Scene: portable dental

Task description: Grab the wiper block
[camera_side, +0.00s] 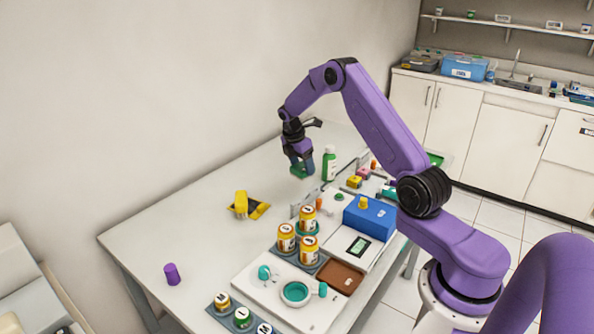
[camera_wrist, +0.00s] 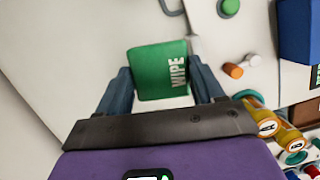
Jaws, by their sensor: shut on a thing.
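The wiper block is a green block (camera_wrist: 156,70) with white "WIPE" lettering, seen between my two fingers in the wrist view. My gripper (camera_wrist: 160,88) is shut on it, one blue-grey finger on each side. In the side view the green block (camera_side: 299,171) shows at the tip of my gripper (camera_side: 302,165), over the far part of the white table. I cannot tell whether the block touches the table or hangs just above it.
A green-and-white bottle (camera_side: 329,163) stands just right of my gripper. A yellow block (camera_side: 241,203) lies on a dark and yellow mat, nearer. Several orange jars (camera_side: 308,218) and a blue box (camera_side: 369,217) stand to the right. A purple cylinder (camera_side: 171,274) stands at the near left. The table's left part is mostly clear.

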